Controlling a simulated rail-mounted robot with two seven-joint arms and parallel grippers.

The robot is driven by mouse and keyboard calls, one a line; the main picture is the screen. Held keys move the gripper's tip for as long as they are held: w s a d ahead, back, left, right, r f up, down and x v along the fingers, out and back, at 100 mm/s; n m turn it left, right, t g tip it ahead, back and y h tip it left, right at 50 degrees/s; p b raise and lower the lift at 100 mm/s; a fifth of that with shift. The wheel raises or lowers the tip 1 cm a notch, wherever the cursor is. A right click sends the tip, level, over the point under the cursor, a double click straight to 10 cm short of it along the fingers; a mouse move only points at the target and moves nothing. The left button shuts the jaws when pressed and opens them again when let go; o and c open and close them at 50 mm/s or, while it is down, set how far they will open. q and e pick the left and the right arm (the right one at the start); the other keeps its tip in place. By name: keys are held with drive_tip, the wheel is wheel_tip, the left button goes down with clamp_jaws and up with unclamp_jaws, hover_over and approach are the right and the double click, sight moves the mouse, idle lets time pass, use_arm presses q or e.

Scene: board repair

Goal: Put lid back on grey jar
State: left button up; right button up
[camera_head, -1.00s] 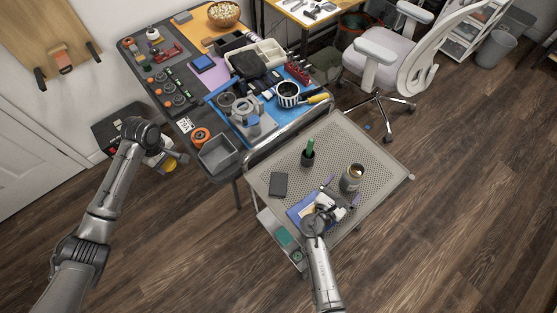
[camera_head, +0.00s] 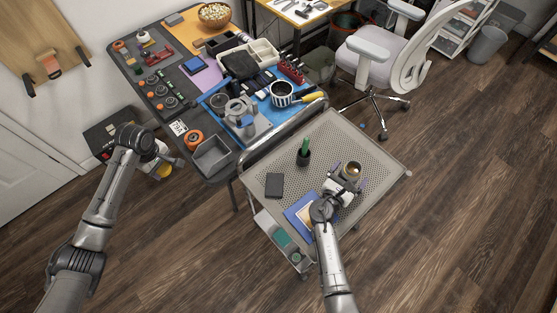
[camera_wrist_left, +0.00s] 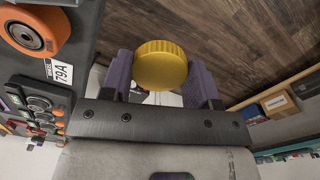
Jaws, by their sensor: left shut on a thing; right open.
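The grey jar (camera_head: 351,171) stands on the perforated metal cart in the head view, its top open and brownish inside. My right gripper (camera_head: 346,182) is open right at the jar, with its purple fingers on either side of it. Its hand hides the lower part of the jar, and I cannot tell whether the fingers touch it. My left gripper (camera_wrist_left: 162,84) is shut on a round yellow ribbed lid (camera_wrist_left: 160,62), seen in the left wrist view. In the head view the left gripper is far left of the cart, beside the workbench.
The cart (camera_head: 330,140) also carries a dark cup with a green item (camera_head: 304,155), a dark flat box (camera_head: 274,185) and a blue mat (camera_head: 294,219). The crowded workbench (camera_head: 222,179) stands behind and left. An office chair (camera_head: 381,70) is beyond the cart. Open floor lies right.

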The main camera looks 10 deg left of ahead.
sight(349, 175)
drive_tip(key=shift+s, duration=0.1)
drive_tip(key=shift+c, duration=0.2)
drive_tip(key=c, duration=1.1)
drive_tip(key=shift+c, duration=0.2)
drive_tip(key=shift+r, duration=0.15)
